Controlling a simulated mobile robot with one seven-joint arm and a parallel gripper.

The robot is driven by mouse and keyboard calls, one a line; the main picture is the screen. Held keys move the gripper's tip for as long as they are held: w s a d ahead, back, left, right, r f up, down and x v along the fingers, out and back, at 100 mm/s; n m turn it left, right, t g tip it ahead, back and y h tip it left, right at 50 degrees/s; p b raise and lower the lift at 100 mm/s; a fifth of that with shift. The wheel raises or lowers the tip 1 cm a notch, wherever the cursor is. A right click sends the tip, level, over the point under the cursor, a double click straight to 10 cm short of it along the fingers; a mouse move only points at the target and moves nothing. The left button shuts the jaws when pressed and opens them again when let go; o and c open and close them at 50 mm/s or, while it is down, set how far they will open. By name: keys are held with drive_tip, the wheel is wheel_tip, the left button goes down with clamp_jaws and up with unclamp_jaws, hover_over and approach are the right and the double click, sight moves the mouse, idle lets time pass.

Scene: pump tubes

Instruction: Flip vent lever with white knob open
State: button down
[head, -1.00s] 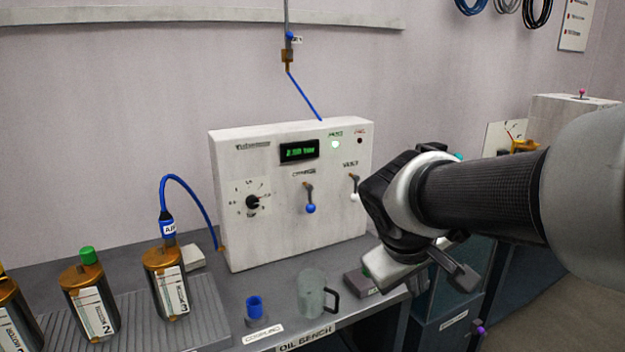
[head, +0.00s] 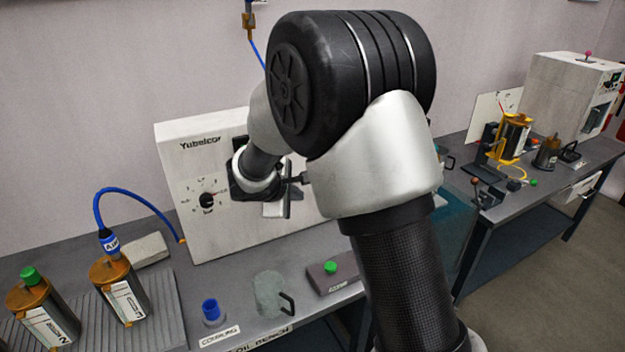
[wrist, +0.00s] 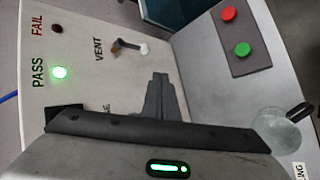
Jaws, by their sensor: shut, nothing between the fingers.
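The vent lever (wrist: 128,45) shows in the wrist view beside the VENT label, on the face of the white panel (wrist: 90,20). Its white knob (wrist: 145,48) points away from the label, toward the panel's lower edge. In the head view my arm hides the lever. My gripper (wrist: 160,80) is shut and empty in front of the panel. In the wrist view its fingertips show below the knob with a visible gap, apart from the lever.
A green PASS lamp (wrist: 60,72) is lit and the FAIL lamp (wrist: 56,28) is dark. A clear mug (head: 271,294), a box with a green button (head: 330,267) and a blue-topped coupling (head: 212,312) stand on the bench before the panel. Bottles stand at the left.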

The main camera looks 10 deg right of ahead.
idle(0.3)
drive_tip(key=w+d+f+p, duration=0.1)
drive_tip(key=w+d+f, duration=0.4)
drive_tip(key=w, duration=0.4)
drive_tip(key=shift+w+d+f, duration=0.3)
drive_tip(key=shift+d+f, duration=0.1)
drive_tip(key=shift+d, duration=0.25)
drive_tip(key=shift+f, duration=0.1)
drive_tip(key=shift+d+f+h+b, duration=0.15)
drive_tip(key=shift+h+b, duration=0.15)
drive_tip(key=shift+b, duration=0.9)
